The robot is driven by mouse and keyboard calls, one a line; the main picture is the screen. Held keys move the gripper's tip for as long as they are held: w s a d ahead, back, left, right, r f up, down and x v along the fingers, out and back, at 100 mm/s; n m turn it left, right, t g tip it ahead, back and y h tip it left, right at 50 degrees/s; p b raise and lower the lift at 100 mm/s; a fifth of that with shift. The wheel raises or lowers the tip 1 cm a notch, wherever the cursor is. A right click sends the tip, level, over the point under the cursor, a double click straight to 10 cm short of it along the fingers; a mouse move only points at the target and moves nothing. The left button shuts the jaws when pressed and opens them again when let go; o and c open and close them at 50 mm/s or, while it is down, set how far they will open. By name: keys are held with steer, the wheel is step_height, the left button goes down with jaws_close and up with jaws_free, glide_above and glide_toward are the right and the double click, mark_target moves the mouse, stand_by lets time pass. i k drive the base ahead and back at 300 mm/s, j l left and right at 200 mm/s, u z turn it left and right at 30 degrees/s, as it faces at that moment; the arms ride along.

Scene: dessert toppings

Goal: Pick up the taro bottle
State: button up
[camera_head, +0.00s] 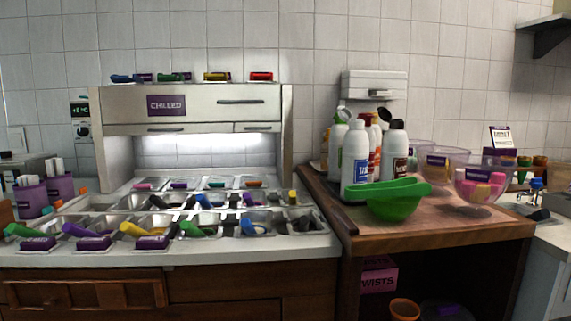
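Several squeeze bottles stand upright in a cluster on the wooden counter (440,226). A white bottle with a blue label (355,160) stands at the front left. A white bottle with a dark brown label (394,150) stands at the front right. The label print is too small to read surely, so I cannot tell which bottle is taro. My gripper is not in view.
On the left, metal topping trays (205,226) with coloured handles fill the counter before the chilled cabinet (190,108).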

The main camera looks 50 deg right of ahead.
mark_target(355, 153)
steer(key=z, duration=1.85)
